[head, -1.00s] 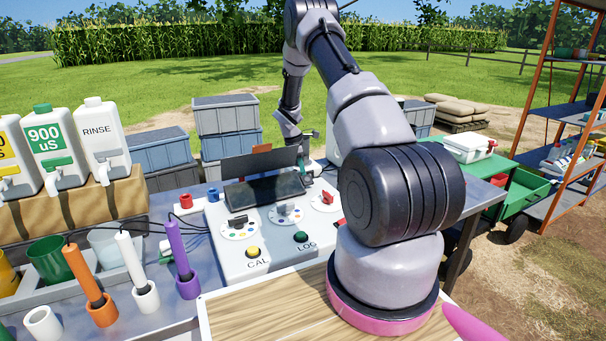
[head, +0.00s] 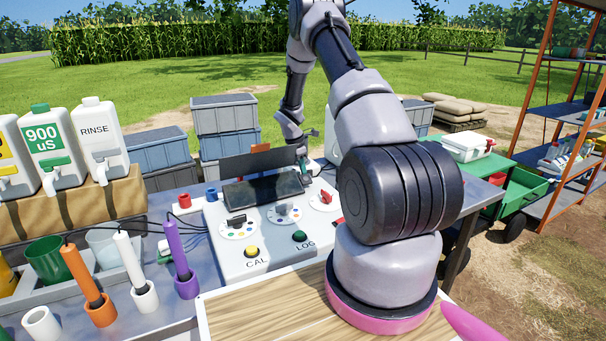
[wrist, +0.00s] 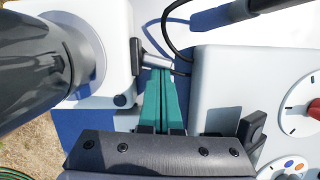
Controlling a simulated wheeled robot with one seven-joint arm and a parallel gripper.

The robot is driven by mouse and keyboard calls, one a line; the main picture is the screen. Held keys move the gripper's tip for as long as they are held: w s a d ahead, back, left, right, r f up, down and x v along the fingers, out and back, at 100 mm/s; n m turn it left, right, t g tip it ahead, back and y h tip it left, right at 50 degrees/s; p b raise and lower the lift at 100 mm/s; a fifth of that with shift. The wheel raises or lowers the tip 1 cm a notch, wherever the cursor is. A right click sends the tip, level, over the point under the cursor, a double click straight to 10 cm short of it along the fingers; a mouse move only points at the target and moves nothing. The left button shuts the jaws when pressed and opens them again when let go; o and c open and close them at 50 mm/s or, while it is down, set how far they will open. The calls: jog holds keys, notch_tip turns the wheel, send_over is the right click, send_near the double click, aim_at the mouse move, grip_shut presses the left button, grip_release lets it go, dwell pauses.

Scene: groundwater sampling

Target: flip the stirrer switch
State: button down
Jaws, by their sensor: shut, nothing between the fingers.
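The stirrer switch (wrist: 155,60) is a short metal lever on a black mount, on the side of a white box (wrist: 115,22) in the wrist view. My gripper (wrist: 160,72) has teal fingers, shut together and empty. Their tips are right at the lever and overlap it in the picture; I cannot tell whether they touch it. In the head view a pale part of what looks like the same white box (head: 333,142) shows behind my arm.
The control console (head: 235,262) with dials, a screen (head: 265,188) and two buttons stands right beside my gripper. A black cable (wrist: 166,30) loops near the fingertips. A dark grey cylinder (wrist: 35,65) is close on the left. Probes in holders stand left of the console.

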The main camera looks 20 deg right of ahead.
jog(key=n, duration=0.2)
jog(key=s+d+n+t, duration=0.1)
jog(key=n, duration=0.1)
jog(key=shift+d+n, duration=0.15)
jog(key=shift+n, duration=0.25)
jog(key=shift+w, duration=0.15)
jog(key=shift+w+a, duration=0.35)
jog(key=shift+w, duration=0.3)
